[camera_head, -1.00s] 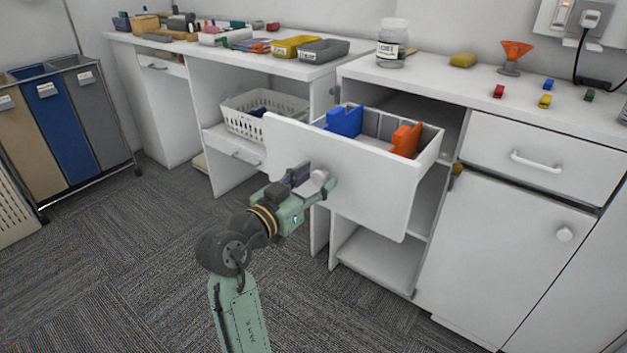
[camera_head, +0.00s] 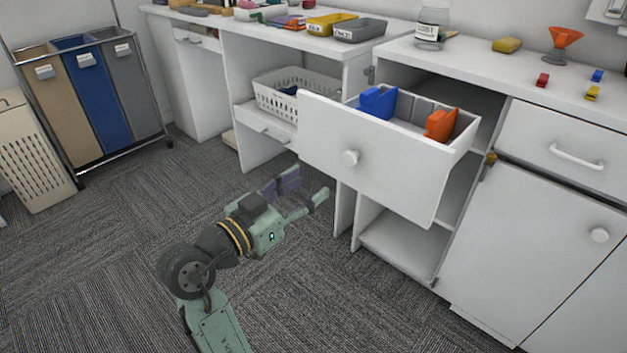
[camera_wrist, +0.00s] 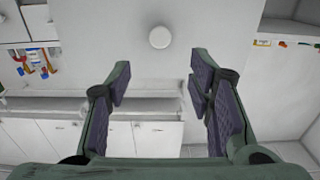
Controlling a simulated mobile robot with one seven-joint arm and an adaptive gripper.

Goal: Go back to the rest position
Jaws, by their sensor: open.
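My gripper (camera_head: 306,190) is open and empty in the head view, over the carpet in front of and below the pulled-out drawer (camera_head: 325,170). The drawer's round white knob (camera_head: 350,157) is apart from the fingers. In the wrist view my gripper (camera_wrist: 160,85) shows its two padded fingers spread wide, with the knob (camera_wrist: 160,37) beyond them and nothing between. The drawer stands open and holds a blue item (camera_head: 378,103) and an orange item (camera_head: 441,124).
A white cabinet (camera_head: 530,230) with a door and a closed drawer stands at right. A white basket (camera_head: 290,97) sits on a shelf under the counter. Sorting bins (camera_head: 92,95) and a beige hamper (camera_head: 35,160) stand at left. The carpet (camera_head: 110,260) between is clear.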

